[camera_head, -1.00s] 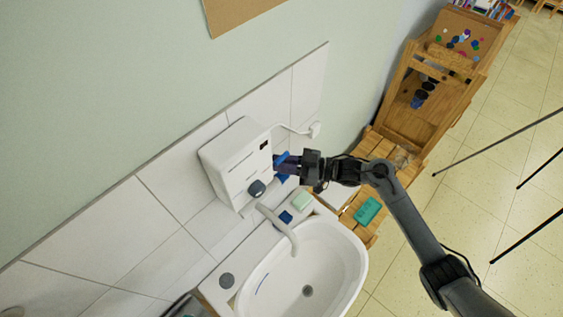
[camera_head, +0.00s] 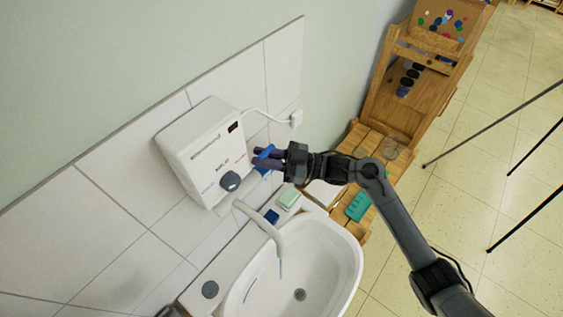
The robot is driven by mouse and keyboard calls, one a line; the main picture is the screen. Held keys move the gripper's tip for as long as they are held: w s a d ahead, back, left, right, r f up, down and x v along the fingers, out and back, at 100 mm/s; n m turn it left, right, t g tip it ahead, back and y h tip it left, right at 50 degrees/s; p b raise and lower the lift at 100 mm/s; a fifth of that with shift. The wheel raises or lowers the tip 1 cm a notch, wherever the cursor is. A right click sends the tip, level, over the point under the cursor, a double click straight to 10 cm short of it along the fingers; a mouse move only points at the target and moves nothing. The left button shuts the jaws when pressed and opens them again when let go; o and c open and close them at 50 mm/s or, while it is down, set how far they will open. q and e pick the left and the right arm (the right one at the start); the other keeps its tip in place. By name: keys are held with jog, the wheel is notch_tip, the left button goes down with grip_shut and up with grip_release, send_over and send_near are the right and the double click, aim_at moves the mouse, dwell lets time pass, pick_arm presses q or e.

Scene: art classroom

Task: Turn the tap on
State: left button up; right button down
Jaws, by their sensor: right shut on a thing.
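A white wall-mounted water heater (camera_head: 187,143) has a grey round knob (camera_head: 230,181) on its lower front. A white curved tap spout (camera_head: 262,222) reaches from it over the white sink (camera_head: 337,262). A thin pale-blue line shows just under the spout's end and looks like water. A blue tap handle (camera_head: 264,152) is at the heater's right side. My right gripper (camera_head: 269,159) is shut on this blue handle, its fingers partly hiding it.
A green soap bar (camera_head: 288,197) and a small dark blue block (camera_head: 271,216) lie on the sink's back ledge. A wooden bench (camera_head: 377,158) with a teal tray (camera_head: 359,206) stands to the right. Thin black legs (camera_head: 490,124) cross the floor at right.

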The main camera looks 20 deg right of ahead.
jog(key=shift+s+d+f+y+b, duration=0.1)
jog(key=shift+s+f+y+b, duration=0.05)
jog(key=shift+f+y+b, duration=0.2)
jog(key=shift+s+r+n, duration=0.15)
jog(key=shift+r+n, duration=0.05)
jog(key=shift+n, duration=0.2)
pick_arm(q)
notch_tip(320, 180, down, 2)
jog(key=shift+d+f, duration=0.1)
jog(key=shift+d, duration=0.05)
pick_arm(e)
jog(key=shift+r, duration=0.1)
jog(key=c, duration=1.2)
grip_release()
jog(key=shift+d, duration=0.15)
